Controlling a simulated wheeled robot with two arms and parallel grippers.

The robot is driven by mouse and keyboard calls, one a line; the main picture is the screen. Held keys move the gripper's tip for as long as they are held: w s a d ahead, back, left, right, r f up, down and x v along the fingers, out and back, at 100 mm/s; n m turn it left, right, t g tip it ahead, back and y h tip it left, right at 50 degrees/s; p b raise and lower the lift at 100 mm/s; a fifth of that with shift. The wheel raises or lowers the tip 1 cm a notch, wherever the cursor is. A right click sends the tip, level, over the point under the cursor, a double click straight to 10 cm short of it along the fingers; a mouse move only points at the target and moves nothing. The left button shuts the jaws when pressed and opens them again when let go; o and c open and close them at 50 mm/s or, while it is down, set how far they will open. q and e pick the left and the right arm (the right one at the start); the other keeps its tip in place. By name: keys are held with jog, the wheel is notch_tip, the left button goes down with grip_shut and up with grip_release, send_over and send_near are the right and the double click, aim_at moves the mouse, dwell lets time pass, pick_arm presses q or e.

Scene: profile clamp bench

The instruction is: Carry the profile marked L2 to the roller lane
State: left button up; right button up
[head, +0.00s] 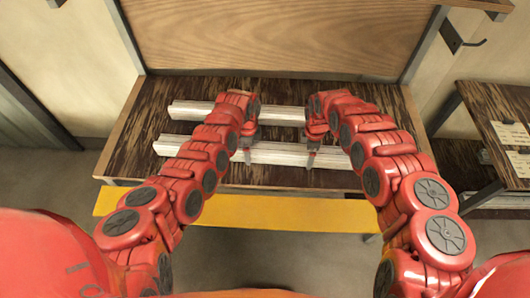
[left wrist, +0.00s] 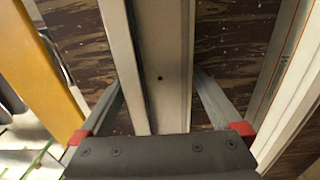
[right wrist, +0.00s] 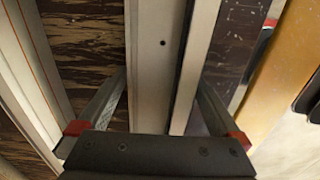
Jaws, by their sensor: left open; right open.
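Two long pale metal profiles lie side by side across the dark wood-grain bench. The front profile (head: 276,153) is under both my grippers, and the back profile (head: 282,115) lies behind it. No L2 mark is readable on either. My left gripper (head: 247,151) is open, with its fingers on either side of the front profile, which fills the middle of the left wrist view (left wrist: 162,50). My right gripper (head: 312,155) is open in the same way farther right, around the same profile (right wrist: 155,50). Neither gripper visibly grips it. My forearms cover parts of both profiles.
A yellow strip (head: 225,208) runs along the bench's front edge. A wooden panel (head: 275,35) rises behind the bench. A shelf unit (head: 480,110) with pale labels stands to the right, with a gap between. I cannot make out a roller lane.

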pick_arm(q)
grip_shut()
pick_arm(e)
grip_shut()
